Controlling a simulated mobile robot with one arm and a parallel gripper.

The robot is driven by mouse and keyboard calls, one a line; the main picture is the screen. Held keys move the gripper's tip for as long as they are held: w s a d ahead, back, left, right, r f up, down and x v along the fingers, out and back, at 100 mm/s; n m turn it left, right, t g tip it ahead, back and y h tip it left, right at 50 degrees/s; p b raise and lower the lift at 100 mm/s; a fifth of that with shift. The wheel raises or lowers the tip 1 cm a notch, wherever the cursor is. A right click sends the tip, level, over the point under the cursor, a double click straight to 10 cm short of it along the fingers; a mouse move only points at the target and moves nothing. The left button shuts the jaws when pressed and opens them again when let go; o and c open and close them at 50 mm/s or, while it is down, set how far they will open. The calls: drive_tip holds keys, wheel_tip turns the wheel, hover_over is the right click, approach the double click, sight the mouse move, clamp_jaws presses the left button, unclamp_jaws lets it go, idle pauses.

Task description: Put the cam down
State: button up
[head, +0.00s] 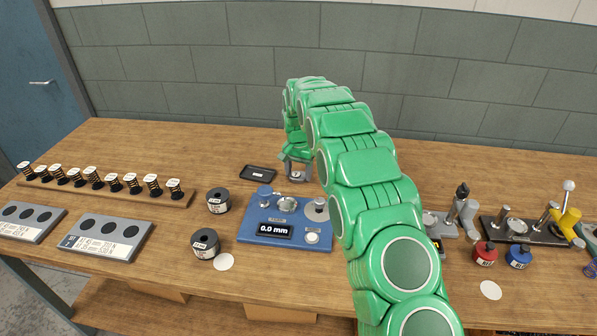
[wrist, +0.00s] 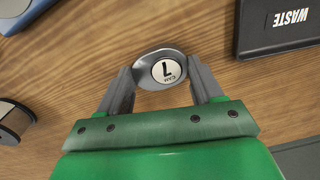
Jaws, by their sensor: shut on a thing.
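The cam (wrist: 148,57) is a grey metal oval piece with a white round label on top. My gripper (wrist: 162,78) is shut on it, one finger on each side. In the head view my gripper (head: 297,168) is at the back of the bench, with the cam (head: 297,176) small between its fingers, behind the blue gauge and right of the black waste tray. The wood bench top (wrist: 90,50) lies under the cam. I cannot tell whether the cam touches it.
The black waste tray (head: 258,179) shows in the wrist view too (wrist: 270,45). The blue gauge (head: 250,232) reads 0.0 mm. Two dark spools (head: 218,201) stand left of it. Several springs (head: 131,183) stand in a wooden rack at left. Red (head: 485,254) and blue pots stand at right.

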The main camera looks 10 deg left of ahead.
sight(298, 173)
drive_tip(key=shift+f, duration=0.1)
drive_tip(key=o, duration=1.2)
wheel_tip(298, 173, up, 12)
